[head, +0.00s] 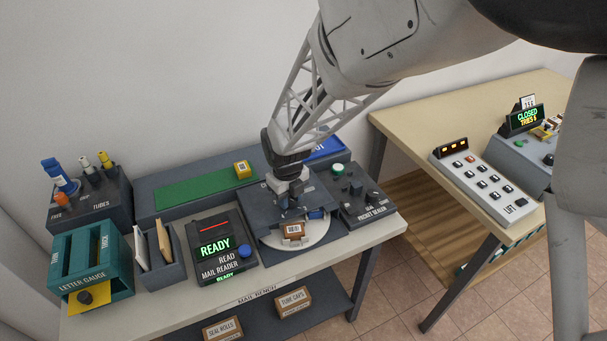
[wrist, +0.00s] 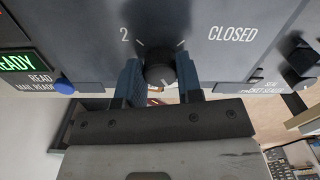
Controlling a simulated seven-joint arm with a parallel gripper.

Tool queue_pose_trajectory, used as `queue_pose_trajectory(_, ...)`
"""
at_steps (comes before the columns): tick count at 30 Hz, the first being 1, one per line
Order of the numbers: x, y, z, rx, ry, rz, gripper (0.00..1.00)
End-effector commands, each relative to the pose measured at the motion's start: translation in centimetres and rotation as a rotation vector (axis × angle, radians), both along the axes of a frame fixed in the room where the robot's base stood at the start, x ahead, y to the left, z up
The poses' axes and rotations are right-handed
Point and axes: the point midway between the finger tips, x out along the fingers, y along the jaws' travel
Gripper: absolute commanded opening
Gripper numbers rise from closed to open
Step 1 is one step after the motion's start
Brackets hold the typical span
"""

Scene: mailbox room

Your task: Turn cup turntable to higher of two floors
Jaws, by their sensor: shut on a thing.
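My gripper (head: 289,203) reaches down onto the dark grey turntable unit (head: 258,213) on the bench. In the wrist view my gripper (wrist: 160,82) has its two blue fingers on either side of a round dark knob (wrist: 158,70) and is shut on it. The unit's panel (wrist: 215,60) shows "2" to the knob's left and "CLOSED" to its right. I cannot tell exactly where the knob points. A white round turntable plate (head: 312,235) shows at the unit's front. A brown labelled parcel (head: 293,230) sits on it, with a blue item (head: 316,213) behind.
A mail reader (head: 222,248) reading "READY" stands left of the unit, and a packet sealer (head: 356,195) right. Floor shows between the tables.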

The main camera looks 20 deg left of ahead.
Motion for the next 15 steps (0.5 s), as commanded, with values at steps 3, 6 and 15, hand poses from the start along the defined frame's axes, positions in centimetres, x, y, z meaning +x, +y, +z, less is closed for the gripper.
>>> queue_pose_trajectory(3, 0.03, 0.01, 0.07, 0.0, 0.0, -0.031, 0.0)
queue_pose_trajectory(6, 0.04, 0.0, 0.07, 0.001, 0.0, -0.051, 0.0)
queue_pose_trajectory(15, 0.04, 0.0, 0.08, 0.001, -0.001, -0.07, 0.0)
